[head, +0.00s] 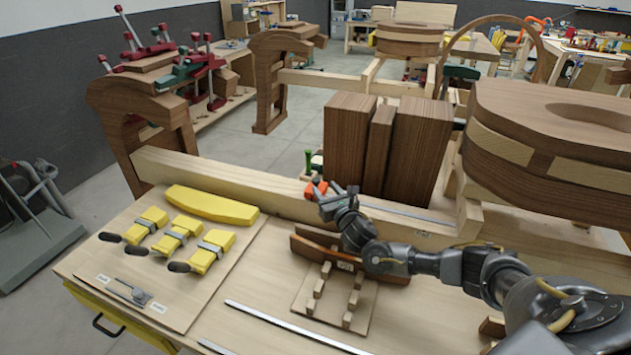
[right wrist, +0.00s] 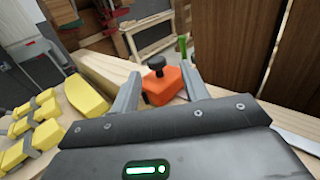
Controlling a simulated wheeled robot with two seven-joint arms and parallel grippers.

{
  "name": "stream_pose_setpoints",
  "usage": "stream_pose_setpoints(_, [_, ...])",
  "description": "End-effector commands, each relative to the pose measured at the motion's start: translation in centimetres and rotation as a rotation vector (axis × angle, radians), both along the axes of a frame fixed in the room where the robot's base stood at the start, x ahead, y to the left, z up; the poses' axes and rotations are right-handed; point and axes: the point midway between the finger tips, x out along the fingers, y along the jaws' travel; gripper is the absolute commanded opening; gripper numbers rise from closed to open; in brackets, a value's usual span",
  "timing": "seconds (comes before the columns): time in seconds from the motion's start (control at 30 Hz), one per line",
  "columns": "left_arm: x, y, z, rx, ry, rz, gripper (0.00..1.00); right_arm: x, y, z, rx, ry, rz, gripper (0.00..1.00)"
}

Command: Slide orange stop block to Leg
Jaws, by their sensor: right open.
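The orange stop block (head: 312,190) sits at the long wooden beam in front of the dark wood blocks. In the right wrist view, the orange stop block (right wrist: 160,90) has a black knob on top and shows between the two fingers. My right gripper (head: 338,194) is open, with its fingertips close to the block in the head view. In the right wrist view the right gripper (right wrist: 161,78) has one finger on each side of the block; I cannot tell whether they touch it. No label I can read as "Leg" shows. My left gripper is out of view.
Tall dark wood blocks (head: 418,150) stand just beyond the gripper. A slatted wooden jig (head: 331,297) lies below the wrist. Yellow clamps (head: 180,240) and a yellow curved piece (head: 212,205) lie on the board at left. A metal rail (head: 290,325) runs along the front.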

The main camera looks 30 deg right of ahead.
Motion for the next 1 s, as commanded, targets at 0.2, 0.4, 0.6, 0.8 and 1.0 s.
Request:
stream_pose_setpoints(0.2, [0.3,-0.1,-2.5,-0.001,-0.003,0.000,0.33,4.0,0.2,-0.4,0.001,-0.004,0.005,0.45])
stream_pose_setpoints(0.4, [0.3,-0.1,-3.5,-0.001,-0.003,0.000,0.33,5.6,-0.1,-0.1,0.000,-0.001,0.003,0.45])
stream_pose_setpoints(0.6, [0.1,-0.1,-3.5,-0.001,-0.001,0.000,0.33,5.9,-0.1,0.1,0.001,-0.001,0.004,0.45])
stream_pose_setpoints(0.8, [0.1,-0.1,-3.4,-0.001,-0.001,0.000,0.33,6.0,0.1,0.1,0.001,0.000,0.005,0.36])
stream_pose_setpoints(1.0, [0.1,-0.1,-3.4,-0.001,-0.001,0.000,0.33,5.9,0.1,0.1,0.001,-0.001,0.005,0.10])
